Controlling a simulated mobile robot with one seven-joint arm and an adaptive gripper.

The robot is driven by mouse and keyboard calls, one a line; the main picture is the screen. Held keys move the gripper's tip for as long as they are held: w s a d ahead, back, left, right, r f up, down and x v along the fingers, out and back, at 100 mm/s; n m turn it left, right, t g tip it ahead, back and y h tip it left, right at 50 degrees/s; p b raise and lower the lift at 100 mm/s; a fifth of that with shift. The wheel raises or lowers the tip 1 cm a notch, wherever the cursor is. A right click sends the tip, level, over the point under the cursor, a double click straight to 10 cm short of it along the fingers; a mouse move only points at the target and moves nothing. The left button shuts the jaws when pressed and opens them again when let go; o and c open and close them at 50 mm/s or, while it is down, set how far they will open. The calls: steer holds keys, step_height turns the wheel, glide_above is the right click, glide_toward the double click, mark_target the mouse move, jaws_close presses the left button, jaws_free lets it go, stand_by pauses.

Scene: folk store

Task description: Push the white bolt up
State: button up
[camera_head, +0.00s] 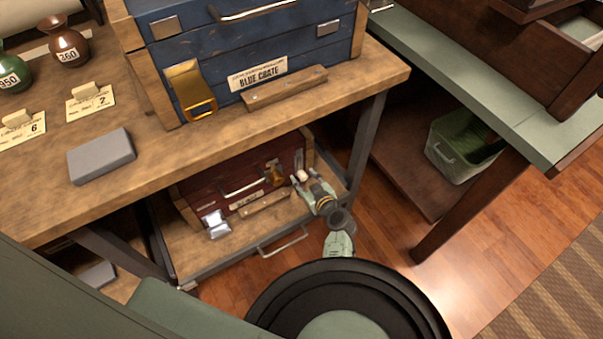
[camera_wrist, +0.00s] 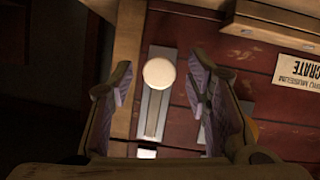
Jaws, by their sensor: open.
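The white bolt (camera_wrist: 159,73) shows as a round pale knob on a grey metal strip (camera_wrist: 154,112) fixed to the front of the red crate (camera_wrist: 240,95). In the head view the crate (camera_head: 228,187) stands on the low shelf, and the bolt (camera_head: 302,176) is a small pale spot at its right end. My gripper (camera_wrist: 160,80) is open, with one finger on each side of the knob. Gaps show between the knob and both fingers in the wrist view. The depth between fingertips and knob is hard to tell.
The wooden tabletop (camera_head: 150,190) overhangs the red crate. A blue crate (camera_head: 240,50) and a grey block (camera_head: 101,155) rest on it. A brass latch (camera_head: 274,172) and a silver latch (camera_head: 215,223) are on the red crate. A green bin (camera_head: 462,146) stands at right.

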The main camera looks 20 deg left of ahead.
steer(key=shift+w+a, duration=0.1)
stand_by(0.3)
jaws_close()
stand_by(0.4)
